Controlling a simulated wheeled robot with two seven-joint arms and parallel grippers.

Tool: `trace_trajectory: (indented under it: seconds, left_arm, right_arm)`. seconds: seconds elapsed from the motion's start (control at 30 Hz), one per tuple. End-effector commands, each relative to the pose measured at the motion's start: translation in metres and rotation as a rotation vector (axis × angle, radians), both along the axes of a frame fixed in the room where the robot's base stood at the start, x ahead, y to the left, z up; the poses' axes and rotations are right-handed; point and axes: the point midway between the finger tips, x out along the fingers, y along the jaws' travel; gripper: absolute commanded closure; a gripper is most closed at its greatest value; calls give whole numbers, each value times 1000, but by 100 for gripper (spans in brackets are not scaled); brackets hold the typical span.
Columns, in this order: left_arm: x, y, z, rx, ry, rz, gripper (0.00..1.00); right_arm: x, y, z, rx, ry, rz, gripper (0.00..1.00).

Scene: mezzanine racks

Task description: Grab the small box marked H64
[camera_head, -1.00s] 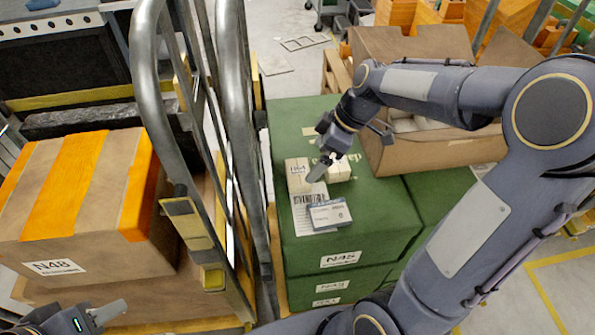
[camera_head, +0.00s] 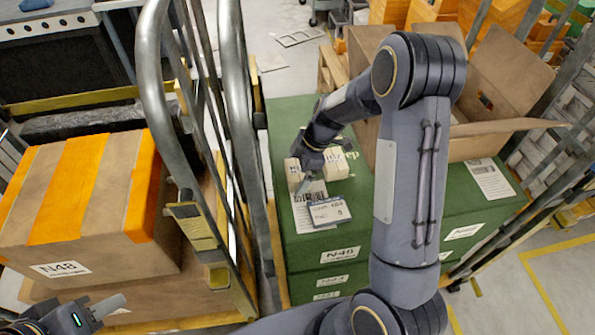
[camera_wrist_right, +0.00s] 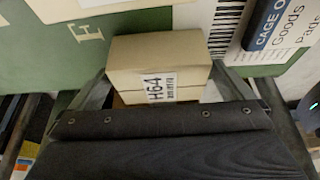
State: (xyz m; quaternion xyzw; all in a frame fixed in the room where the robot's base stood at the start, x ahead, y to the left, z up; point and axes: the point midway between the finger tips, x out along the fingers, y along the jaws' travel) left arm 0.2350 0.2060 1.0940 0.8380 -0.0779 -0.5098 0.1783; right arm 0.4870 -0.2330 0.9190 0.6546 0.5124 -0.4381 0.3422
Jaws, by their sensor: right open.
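The small box marked H64 (camera_wrist_right: 158,62) is a tan carton with a white label. In the right wrist view it sits between the two fingers of my right gripper (camera_wrist_right: 160,82), which is open around it; I cannot tell whether they touch it. In the head view a small box (camera_head: 293,168), partly hidden by my right gripper (camera_head: 304,184), stands on the green crate (camera_head: 350,222).
A card (camera_head: 328,210) and a barcode sheet lie on the crate in front of the hand. A large open carton (camera_head: 480,145) stands behind right. Metal cage rails (camera_head: 238,130) rise left of the crate. A striped box marked N48 (camera_head: 85,240) is further left.

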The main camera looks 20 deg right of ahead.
Motion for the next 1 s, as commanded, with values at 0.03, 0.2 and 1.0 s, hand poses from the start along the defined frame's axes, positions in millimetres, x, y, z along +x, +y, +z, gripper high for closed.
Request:
trace_trajectory:
  seconds: [0.03, 0.2, 1.0]
  left_arm:
    - [0, 0, 0, 0, 0, 0, 64]
    - [0, 0, 0, 0, 0, 0, 64]
    - [0, 0, -7, 0, 0, 0, 64]
  right_arm:
    - [0, 0, -1, 0, -1, 0, 0]
    - [0, 0, -1, 0, -1, 0, 0]
    - [1, 0, 28, 0, -9, 1, 47]
